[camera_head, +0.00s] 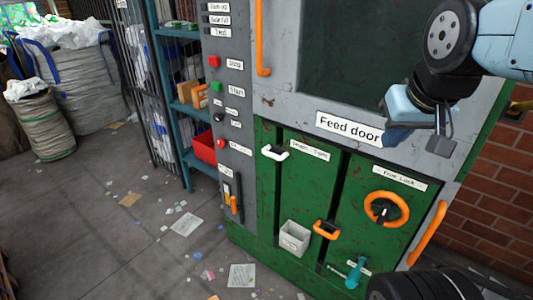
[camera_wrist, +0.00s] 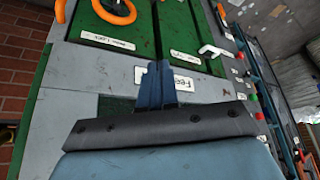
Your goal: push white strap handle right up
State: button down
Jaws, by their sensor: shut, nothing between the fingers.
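The white strap handle (camera_head: 275,153) is at the upper left of a green panel, left of a label strip. It also shows upside down in the wrist view (camera_wrist: 213,52), to the right of my fingers. My gripper (camera_head: 441,142) is at the upper right in front of the machine, right of the "Feed door" label and well apart from the white handle. In the wrist view my gripper (camera_wrist: 156,72) has its two blue fingers together, with nothing between them, near the "Feed door" label (camera_wrist: 186,82).
An orange strap handle (camera_head: 326,229), an orange ring wheel (camera_head: 386,209) and a grey box (camera_head: 295,238) are on the green front. Orange bar handles (camera_head: 263,38) stick out from the machine. A column of buttons (camera_head: 214,61) and a blue shelf (camera_head: 178,100) stand left.

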jog(key=shift+w, duration=0.45)
